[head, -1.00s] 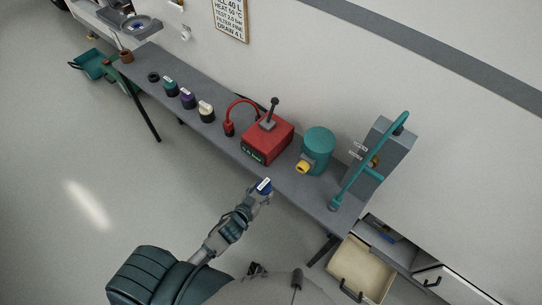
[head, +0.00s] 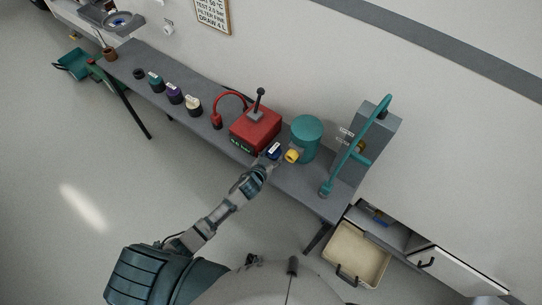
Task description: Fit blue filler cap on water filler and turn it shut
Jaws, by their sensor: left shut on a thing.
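My left gripper (head: 266,163) is shut on the blue filler cap (head: 273,151), which has a white label on it. The cap is just left of the yellow end (head: 292,156) of a teal cylinder (head: 307,137) on the bench. From this view I cannot tell whether cap and yellow end touch. No part in view can be surely read as the water filler. My right gripper is not in view.
The long grey bench (head: 315,200) carries a red box (head: 255,129) with a lever and hose. Teal, purple and cream capped items (head: 194,105) stand further left. A teal pipe (head: 358,146) rises on the right.

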